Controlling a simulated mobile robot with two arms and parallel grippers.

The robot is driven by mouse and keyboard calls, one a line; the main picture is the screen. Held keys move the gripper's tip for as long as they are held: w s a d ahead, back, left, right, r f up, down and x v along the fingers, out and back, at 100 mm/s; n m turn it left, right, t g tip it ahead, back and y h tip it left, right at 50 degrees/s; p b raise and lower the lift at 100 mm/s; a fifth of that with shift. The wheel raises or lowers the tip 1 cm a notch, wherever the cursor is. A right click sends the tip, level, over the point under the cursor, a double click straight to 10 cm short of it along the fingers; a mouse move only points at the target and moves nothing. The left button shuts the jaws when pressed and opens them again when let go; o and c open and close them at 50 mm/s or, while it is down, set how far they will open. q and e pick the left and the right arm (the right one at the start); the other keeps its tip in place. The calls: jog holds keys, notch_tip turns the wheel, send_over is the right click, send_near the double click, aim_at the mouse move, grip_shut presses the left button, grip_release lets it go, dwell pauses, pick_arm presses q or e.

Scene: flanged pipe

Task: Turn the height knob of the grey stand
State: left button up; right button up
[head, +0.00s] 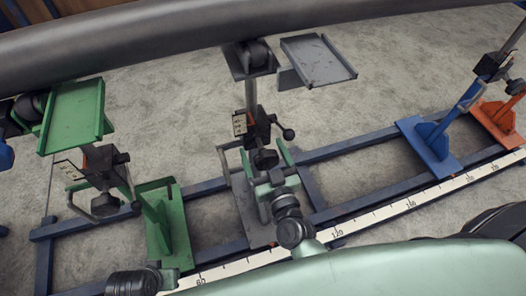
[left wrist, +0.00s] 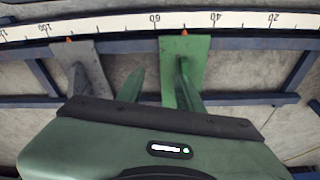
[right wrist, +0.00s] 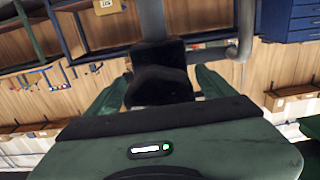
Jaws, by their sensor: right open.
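The grey stand (head: 249,98) stands mid-picture in the head view, its base plate on the blue rails. Its black knob (head: 264,159) sits low on the post. My right gripper (head: 266,162) is open, with one green finger on each side of this knob. In the right wrist view the black knob (right wrist: 160,82) lies between the spread fingers; whether they touch it I cannot tell. My left gripper (left wrist: 160,80) is open and empty in the left wrist view, over the rails near the green and grey base plates.
A grey pipe (head: 200,35) crosses above the stands. A green stand (head: 75,115) is at left; blue (head: 432,145) and orange (head: 497,122) stands are at right. A ruler strip (head: 400,204) runs along the front rail.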

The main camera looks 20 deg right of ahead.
jog(key=c, duration=1.4)
jog(key=shift+o, duration=0.2)
jog(key=m+p, duration=0.3)
jog(key=m, duration=0.2)
jog(key=shift+a+r, duration=0.1)
pick_arm(q)
jog(key=s+f, duration=0.3)
jog(key=f, duration=0.8)
jog(key=shift+s+a+f+g+p, duration=0.25)
jog(key=shift+s+f+g+p, duration=0.1)
jog(key=shift+g, duration=0.05)
pick_arm(e)
jog(key=shift+m, duration=0.8)
jog(key=o, duration=1.4)
jog(key=shift+c, duration=0.2)
